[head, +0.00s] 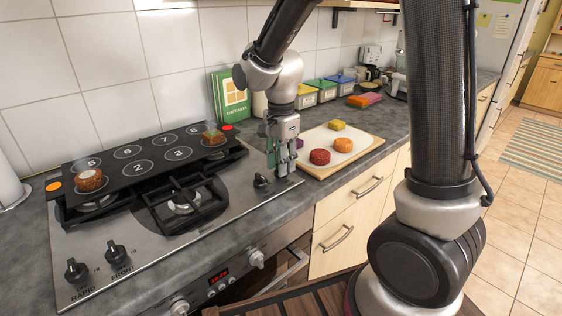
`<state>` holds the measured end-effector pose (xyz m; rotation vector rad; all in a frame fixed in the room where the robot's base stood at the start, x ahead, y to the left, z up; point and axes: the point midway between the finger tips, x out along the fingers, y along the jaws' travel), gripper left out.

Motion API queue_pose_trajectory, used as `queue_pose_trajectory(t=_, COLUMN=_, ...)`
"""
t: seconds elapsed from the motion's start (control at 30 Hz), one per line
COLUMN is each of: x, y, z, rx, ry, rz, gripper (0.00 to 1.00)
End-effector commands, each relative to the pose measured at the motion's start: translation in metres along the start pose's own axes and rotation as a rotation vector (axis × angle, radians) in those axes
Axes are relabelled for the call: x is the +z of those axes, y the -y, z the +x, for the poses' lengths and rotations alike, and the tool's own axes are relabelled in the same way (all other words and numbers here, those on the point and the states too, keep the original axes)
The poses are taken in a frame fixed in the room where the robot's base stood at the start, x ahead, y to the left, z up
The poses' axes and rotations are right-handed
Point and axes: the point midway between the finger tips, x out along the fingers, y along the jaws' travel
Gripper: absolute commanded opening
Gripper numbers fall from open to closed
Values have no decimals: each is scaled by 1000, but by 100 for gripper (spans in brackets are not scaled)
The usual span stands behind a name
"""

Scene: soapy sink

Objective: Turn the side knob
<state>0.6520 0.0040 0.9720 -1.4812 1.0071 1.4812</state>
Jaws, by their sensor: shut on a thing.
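The steel hob (225,208) has two black knobs at its front left, a RAPID knob (77,270) and a FRONT knob (116,248). Another black knob (262,180) stands at the hob's right end. My gripper (280,168) points down just right of that knob, low over the hob's right edge. Its fingers are closed on what appears to be the side knob, which they mostly hide. I cannot read its label or tell which way it points.
A black numbered board (142,167) lies over the back of the hob, bearing round food pieces. Black pan supports (187,203) stand left of my gripper. A cutting board (345,155) with coloured pieces lies close on the right. A green book (230,96) leans against the wall behind.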

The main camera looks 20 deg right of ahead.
Motion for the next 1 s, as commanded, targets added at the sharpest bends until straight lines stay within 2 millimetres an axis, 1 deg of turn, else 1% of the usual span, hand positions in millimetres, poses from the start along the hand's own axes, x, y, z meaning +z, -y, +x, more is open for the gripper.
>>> queue_pose_trajectory(t=0.2, x=0, y=0, z=0, rx=-1, ry=0, rz=0, gripper=8)
queue_pose_trajectory(t=0.23, x=0, y=0, z=0, rx=-1, ry=0, rz=0, gripper=37)
queue_pose_trajectory(t=0.3, x=0, y=0, z=0, rx=-1, ry=0, rz=0, gripper=50)
queue_pose_trajectory(t=0.33, x=0, y=0, z=0, rx=-1, ry=0, rz=0, gripper=54)
queue_pose_trajectory(t=0.63, x=0, y=0, z=-1, rx=-1, ry=0, rz=-1, gripper=54)
queue_pose_trajectory(t=0.73, x=0, y=1, z=-7, rx=-3, ry=0, rz=-1, gripper=54)
queue_pose_trajectory(t=0.87, x=0, y=1, z=-29, rx=-6, ry=0, rz=-1, gripper=54)
queue_pose_trajectory(t=1.0, x=0, y=1, z=-61, rx=-6, ry=0, rz=-1, gripper=54)
